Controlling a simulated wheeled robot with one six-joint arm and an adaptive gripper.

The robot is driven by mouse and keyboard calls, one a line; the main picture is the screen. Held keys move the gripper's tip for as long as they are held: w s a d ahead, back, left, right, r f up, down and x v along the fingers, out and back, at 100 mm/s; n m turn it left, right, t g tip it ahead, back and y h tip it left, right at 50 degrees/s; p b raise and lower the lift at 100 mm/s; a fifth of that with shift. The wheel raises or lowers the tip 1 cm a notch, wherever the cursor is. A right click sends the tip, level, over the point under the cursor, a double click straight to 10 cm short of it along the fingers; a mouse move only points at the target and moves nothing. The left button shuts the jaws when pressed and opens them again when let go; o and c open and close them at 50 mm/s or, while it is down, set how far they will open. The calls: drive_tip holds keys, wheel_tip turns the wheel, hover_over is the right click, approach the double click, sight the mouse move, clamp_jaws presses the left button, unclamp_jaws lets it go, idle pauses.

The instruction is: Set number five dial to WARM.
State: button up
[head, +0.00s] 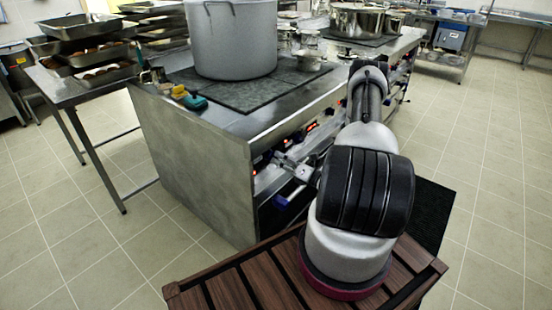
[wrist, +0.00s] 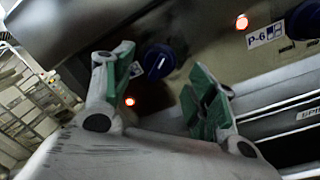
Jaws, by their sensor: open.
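In the wrist view a dark blue dial (wrist: 158,62) with a short, slanted white pointer mark sits on the stove's front panel. It lies between and beyond the green-padded fingertips of my gripper (wrist: 161,72), which is open. I see no contact with the dial. No number or WARM marking can be read beside this dial. A second dark dial (wrist: 306,20) is cut off at the right edge, with a P-6 label (wrist: 264,36) beside it. In the head view my gripper (head: 280,162) is at the stove's front panel, where the dials are small and partly hidden.
Red lights glow on the panel in the wrist view (wrist: 241,21). A large stockpot (head: 232,45) stands on the stove top (head: 240,92). Tiled floor (head: 490,200) is open to the right.

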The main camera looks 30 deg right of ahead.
drive_tip(key=v, duration=0.8)
drive_tip(key=shift+s, duration=0.2)
